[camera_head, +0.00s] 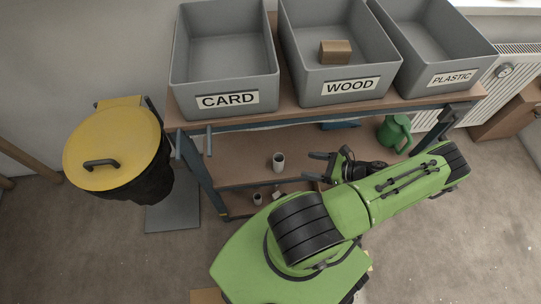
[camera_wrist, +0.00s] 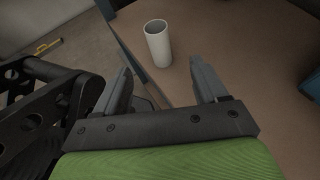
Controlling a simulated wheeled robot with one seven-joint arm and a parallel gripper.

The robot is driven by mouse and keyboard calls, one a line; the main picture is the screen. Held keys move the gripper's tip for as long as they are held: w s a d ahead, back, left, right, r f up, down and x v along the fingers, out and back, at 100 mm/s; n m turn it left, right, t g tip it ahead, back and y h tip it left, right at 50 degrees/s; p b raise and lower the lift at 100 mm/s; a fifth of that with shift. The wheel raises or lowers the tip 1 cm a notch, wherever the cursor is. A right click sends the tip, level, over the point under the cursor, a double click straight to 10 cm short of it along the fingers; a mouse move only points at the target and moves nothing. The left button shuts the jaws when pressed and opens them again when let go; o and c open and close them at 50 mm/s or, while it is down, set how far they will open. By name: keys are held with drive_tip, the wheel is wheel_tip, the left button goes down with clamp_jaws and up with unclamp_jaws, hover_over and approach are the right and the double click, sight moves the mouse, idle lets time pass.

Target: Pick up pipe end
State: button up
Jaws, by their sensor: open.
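The pipe end is a short white hollow cylinder (camera_head: 278,162) standing upright on the brown middle shelf under the bins. It also shows in the wrist view (camera_wrist: 158,46), beyond my fingertips and roughly between their lines, with its open top towards the camera. My gripper (camera_head: 322,169) is open and empty, to the right of the pipe end in the head view and apart from it. Its two fingers also show in the wrist view (camera_wrist: 160,76). The pipe end is not hidden by the fingers.
Grey bins labelled CARD (camera_head: 228,101), WOOD (camera_head: 350,87) and PLASTIC (camera_head: 451,78) stand on the bench top above. A wooden block (camera_head: 335,52) lies in the WOOD bin. A green watering can (camera_head: 394,132) stands right on the shelf. A yellow-lidded bin (camera_head: 112,150) stands left.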

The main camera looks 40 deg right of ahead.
sight(274, 160)
drive_tip(key=b+x, duration=0.1)
drive_tip(key=x, duration=0.4)
drive_tip(key=b+x, duration=0.1)
drive_tip(key=x, duration=0.4)
drive_tip(key=b+x, duration=0.1)
drive_tip(key=x, duration=0.3)
drive_tip(key=shift+w+a+r, duration=0.15)
drive_tip(key=shift+w+a, duration=0.2)
drive_tip(key=shift+a, duration=0.05)
drive_tip(key=c, duration=1)
